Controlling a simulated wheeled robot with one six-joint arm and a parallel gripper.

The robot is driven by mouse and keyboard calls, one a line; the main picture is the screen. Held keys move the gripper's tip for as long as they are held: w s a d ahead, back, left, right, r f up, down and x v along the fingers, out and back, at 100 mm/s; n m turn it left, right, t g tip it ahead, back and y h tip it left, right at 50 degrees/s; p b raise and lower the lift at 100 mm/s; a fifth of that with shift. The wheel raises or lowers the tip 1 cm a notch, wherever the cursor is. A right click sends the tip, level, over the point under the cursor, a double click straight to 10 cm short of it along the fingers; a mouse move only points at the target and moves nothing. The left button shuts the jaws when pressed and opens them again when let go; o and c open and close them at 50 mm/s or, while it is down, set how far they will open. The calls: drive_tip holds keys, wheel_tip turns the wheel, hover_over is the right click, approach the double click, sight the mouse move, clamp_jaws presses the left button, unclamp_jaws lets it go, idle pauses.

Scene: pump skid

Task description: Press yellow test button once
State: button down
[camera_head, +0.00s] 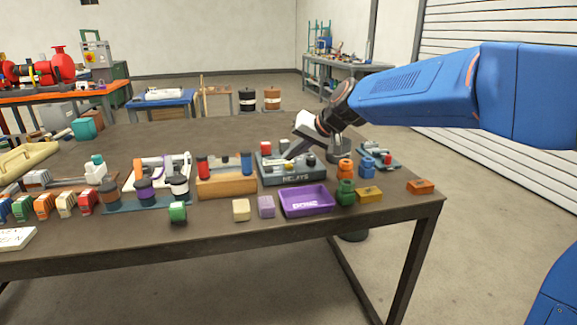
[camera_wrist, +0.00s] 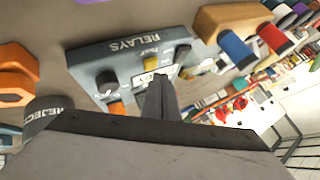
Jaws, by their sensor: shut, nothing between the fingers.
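The grey relay box marked RELAYS (camera_head: 290,180) stands on the table in the head view. It also fills the upper middle of the wrist view (camera_wrist: 90,57). The yellow test button (camera_wrist: 151,63) is on its top face, with a small label beside it. My gripper (camera_wrist: 160,82) is shut and empty, its fingertips close to the yellow button and a small white display. I cannot tell whether they touch.
On the box are a black knob (camera_wrist: 107,83) and an orange-red part (camera_wrist: 117,108). A purple tray (camera_head: 307,201) is in front, a wooden block (camera_head: 227,187) with red and blue cylinders to the left. Green and orange pieces (camera_head: 345,192) stand to the right.

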sight(292, 166)
drive_tip(key=shift+f, duration=0.7)
idle(0.8)
drive_tip(key=shift+r, duration=0.9)
drive_tip(key=shift+r, duration=0.1)
drive_tip(key=shift+r, duration=2.4)
